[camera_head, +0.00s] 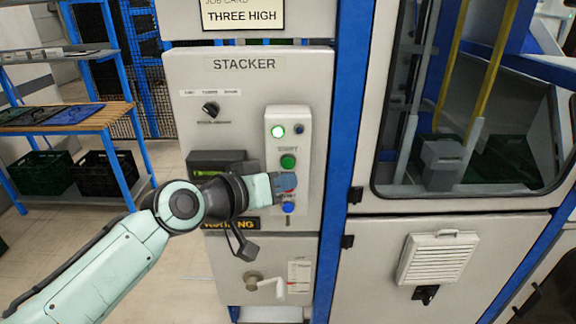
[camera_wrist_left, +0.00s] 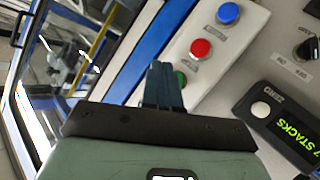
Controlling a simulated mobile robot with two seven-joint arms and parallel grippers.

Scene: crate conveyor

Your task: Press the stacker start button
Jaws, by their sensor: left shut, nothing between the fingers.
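The stacker start button is the green button (camera_head: 288,161) under a START label on a pale raised button box (camera_head: 273,150) of the STACKER panel. My left gripper (camera_head: 284,181) is shut and empty. In the head view its fingertips are just below the green button, over part of the red button (camera_head: 290,189). In the left wrist view the shut fingers (camera_wrist_left: 160,68) partly cover the green button (camera_wrist_left: 182,79). The red button (camera_wrist_left: 201,48) shows clear beside them. I cannot tell whether the fingertips touch the box. My right gripper is out of view.
A blue button (camera_head: 288,208) sits below the red one. A lit greenish lamp (camera_head: 278,131) and a dark blue one (camera_head: 299,130) are above.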

